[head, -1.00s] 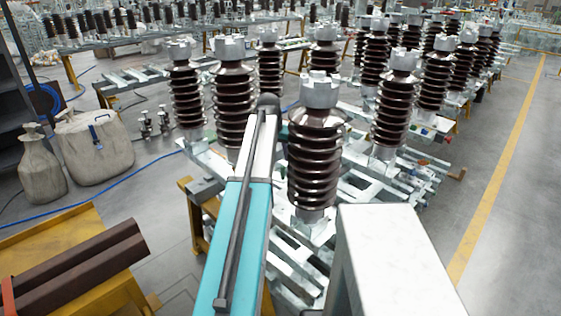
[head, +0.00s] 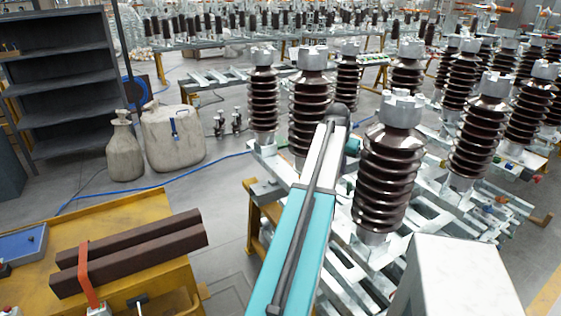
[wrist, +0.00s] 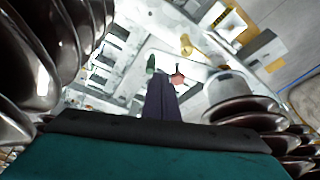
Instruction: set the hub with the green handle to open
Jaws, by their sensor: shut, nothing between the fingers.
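In the wrist view, a small green handle (wrist: 150,64) shows among the pale metal frames, just beyond the tips of my gripper and a little to their left. A small reddish handle (wrist: 177,77) is just right of the tips. My gripper (wrist: 160,80) shows as a narrow dark shape with its fingers together and nothing held. I cannot tell whether it touches either handle. The hub under the green handle and its setting are too small to make out. In the head view, my gripper is hidden behind a brown ribbed insulator.
Ribbed insulators (head: 387,180) stand close around my arm, and flank my gripper on both sides in the wrist view (wrist: 245,110). A yellow table (head: 215,300) with brown bars (head: 130,250) is at the front left. Sacks (head: 172,138) and a dark shelf (head: 65,75) stand behind it.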

